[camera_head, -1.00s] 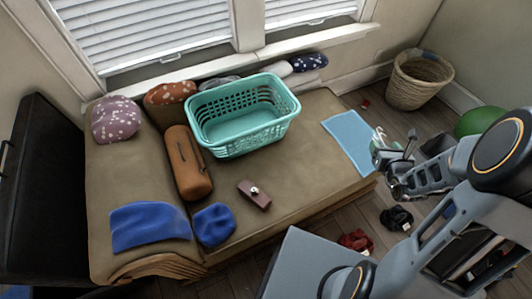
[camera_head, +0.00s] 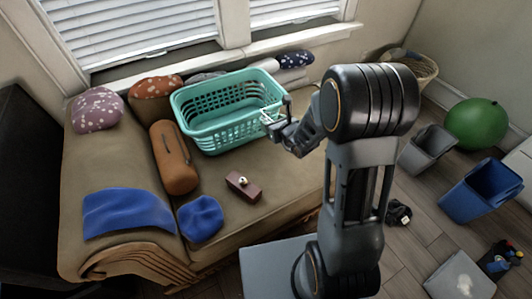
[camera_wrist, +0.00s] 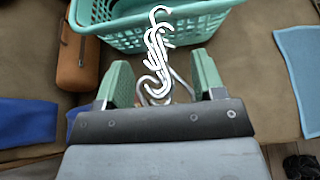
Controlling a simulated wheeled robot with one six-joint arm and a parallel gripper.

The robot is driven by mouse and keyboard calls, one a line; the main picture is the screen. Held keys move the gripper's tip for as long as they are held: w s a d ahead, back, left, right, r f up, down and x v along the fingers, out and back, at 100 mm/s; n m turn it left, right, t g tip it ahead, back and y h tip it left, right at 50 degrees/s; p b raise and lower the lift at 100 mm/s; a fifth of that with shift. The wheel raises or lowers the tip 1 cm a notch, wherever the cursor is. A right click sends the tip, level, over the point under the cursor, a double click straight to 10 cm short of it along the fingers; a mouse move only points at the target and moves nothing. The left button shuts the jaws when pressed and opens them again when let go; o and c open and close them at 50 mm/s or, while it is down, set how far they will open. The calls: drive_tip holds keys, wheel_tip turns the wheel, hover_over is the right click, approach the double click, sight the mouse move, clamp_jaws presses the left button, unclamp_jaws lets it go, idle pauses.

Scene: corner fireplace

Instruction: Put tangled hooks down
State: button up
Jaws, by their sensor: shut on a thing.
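The tangled hooks (camera_wrist: 157,48) are a white, metal-like cluster with curved ends, held between the green pads of my gripper (camera_wrist: 163,82) in the wrist view. In the head view my gripper (camera_head: 278,124) is at the right end of the teal laundry basket, with a bit of the white hooks (camera_head: 267,115) showing beside it. The hooks overlap the basket's wall in both views. I cannot tell whether they touch it. The lower part of the hooks is partly hidden by the gripper.
The teal basket (camera_head: 212,136) stands on the brown couch (camera_head: 255,210). An orange bolster (camera_head: 174,158), a small brown box (camera_head: 243,186), and blue cloths (camera_head: 128,212) lie around it. A light blue cloth (camera_wrist: 302,60) lies at right in the wrist view. Bins (camera_head: 484,190) stand on the floor.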

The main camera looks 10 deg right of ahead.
drive_tip(key=w+a+f+b, duration=0.4)
drive_tip(key=a+f+b, duration=0.2)
drive_tip(key=f+b, duration=0.65)
drive_tip(key=w+a+f+b, duration=0.45)
drive_tip(key=f+b, duration=0.45)
drive_tip(key=b, duration=0.6)
drive_tip(key=p, duration=0.7)
hover_over(267, 156)
drive_tip(key=f, duration=0.6)
drive_tip(key=a+f, duration=0.1)
drive_tip(key=f, duration=0.2)
drive_tip(key=shift+s, duration=0.15)
drive_tip(key=shift+d+f+b, duration=0.15)
drive_tip(key=shift+d+b, duration=0.05)
drive_tip(key=shift+b, duration=0.1)
drive_tip(key=shift+d+f+b, duration=0.2)
drive_tip(key=shift+f+b, duration=0.45)
drive_tip(key=shift+f, duration=1.05)
drive_tip(key=shift+f, duration=0.15)
drive_tip(key=shift+f+b, duration=0.15)
drive_tip(key=shift+b, duration=0.15)
drive_tip(key=o, duration=1)
drive_tip(key=shift+c, duration=0.2)
